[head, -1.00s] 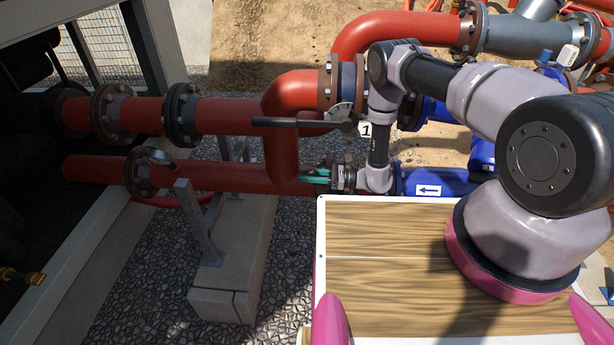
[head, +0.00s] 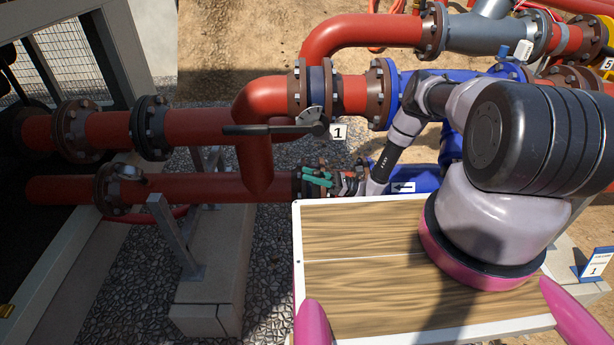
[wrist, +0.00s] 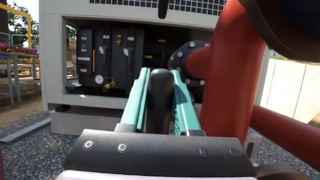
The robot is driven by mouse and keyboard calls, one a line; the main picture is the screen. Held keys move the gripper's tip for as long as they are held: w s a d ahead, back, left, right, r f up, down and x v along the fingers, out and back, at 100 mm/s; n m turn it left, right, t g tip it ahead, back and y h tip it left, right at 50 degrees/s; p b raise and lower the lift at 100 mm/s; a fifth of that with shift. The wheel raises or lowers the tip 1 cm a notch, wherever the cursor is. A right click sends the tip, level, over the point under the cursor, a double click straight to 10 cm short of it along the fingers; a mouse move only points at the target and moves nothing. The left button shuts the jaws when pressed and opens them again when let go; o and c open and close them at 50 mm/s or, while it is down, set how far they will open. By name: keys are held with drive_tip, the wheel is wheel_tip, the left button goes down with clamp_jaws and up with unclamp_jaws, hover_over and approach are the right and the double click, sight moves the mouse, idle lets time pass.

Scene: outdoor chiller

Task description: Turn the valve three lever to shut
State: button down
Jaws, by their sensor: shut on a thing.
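My gripper (head: 315,177) is at the lower red pipe in the head view, just left of the blue pipe section. In the wrist view its teal fingers (wrist: 158,100) are closed on a black lever handle (wrist: 157,98), seen nearly end-on. No number for this lever shows; its valve is hidden behind my gripper and wrist in the head view. I cannot tell the lever's angle from the pipe. Another black lever (head: 262,129), at the valve labelled 1 (head: 338,132), lies along the upper red pipe, above and apart from my gripper.
The upper red pipe (head: 190,127) and lower red pipe (head: 220,187) run left into the chiller cabinet (wrist: 105,60). A bent red pipe (wrist: 230,70) stands close right of my fingers. A concrete block (head: 212,290) and metal support (head: 175,235) stand below. Gravel is left of my wooden deck.

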drive_tip(key=shift+d+f, duration=0.1)
drive_tip(key=shift+d, duration=0.1)
drive_tip(key=c, duration=0.6)
unclamp_jaws()
drive_tip(key=shift+c, duration=0.2)
drive_tip(key=shift+d, duration=0.1)
drive_tip(key=v, duration=1)
drive_tip(key=shift+d, duration=0.3)
drive_tip(key=shift+f, duration=0.1)
drive_tip(key=shift+s, duration=0.1)
